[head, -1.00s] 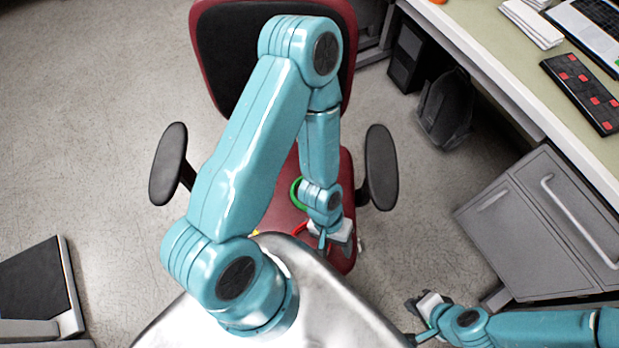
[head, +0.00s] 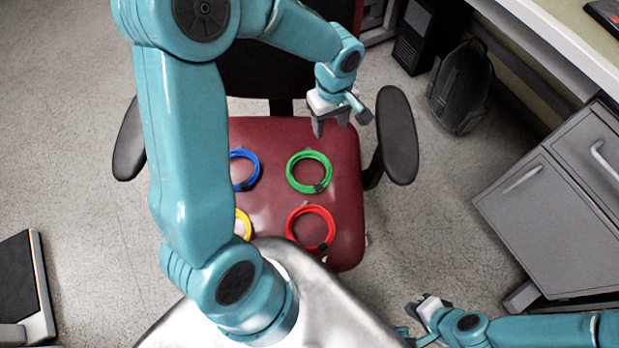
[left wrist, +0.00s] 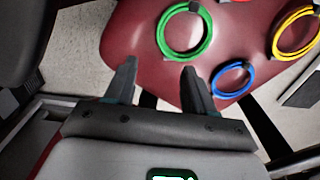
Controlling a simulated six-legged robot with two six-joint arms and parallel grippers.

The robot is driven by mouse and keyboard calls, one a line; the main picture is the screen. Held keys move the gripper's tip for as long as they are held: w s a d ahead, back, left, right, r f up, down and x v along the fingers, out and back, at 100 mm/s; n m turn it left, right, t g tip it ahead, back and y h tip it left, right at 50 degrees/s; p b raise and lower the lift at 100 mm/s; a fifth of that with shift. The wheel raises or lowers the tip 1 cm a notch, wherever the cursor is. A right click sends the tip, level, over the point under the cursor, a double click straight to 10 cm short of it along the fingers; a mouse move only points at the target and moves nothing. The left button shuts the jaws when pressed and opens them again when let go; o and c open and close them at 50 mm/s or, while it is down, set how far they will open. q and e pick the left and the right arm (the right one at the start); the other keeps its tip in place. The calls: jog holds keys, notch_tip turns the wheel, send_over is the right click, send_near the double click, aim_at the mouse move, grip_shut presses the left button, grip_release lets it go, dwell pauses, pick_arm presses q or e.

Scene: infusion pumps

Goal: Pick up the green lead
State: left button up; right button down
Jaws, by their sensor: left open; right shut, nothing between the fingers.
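The green lead (head: 291,172) is a coiled ring lying flat on the red chair seat (head: 342,190), at the seat's back right in the head view. In the left wrist view the green lead (left wrist: 161,38) lies beyond the fingertips, near the top middle. My left gripper (head: 343,122) is open and empty, above the back right of the seat and apart from the lead. Its two fingers also show in the left wrist view (left wrist: 158,78). My right gripper (head: 422,318) is shut and empty, low at the right, away from the chair.
A red lead (head: 290,226), a blue lead (head: 257,168) and a yellow lead (head: 248,224) lie on the same seat; my arm partly covers the last two. Armrests (head: 398,135) flank the seat. A grey cabinet (head: 550,215) and a backpack (head: 460,88) stand to the right.

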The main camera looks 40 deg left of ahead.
pick_arm(q)
jog(key=b, duration=0.3)
send_over(326, 162)
notch_tip(326, 162, down, 11)
jog(key=shift+w+f, duration=0.1)
jog(key=shift+f, duration=0.1)
notch_tip(326, 162, down, 5)
jog(key=shift+f+b, duration=0.1)
jog(key=shift+b, duration=0.45)
grip_shut()
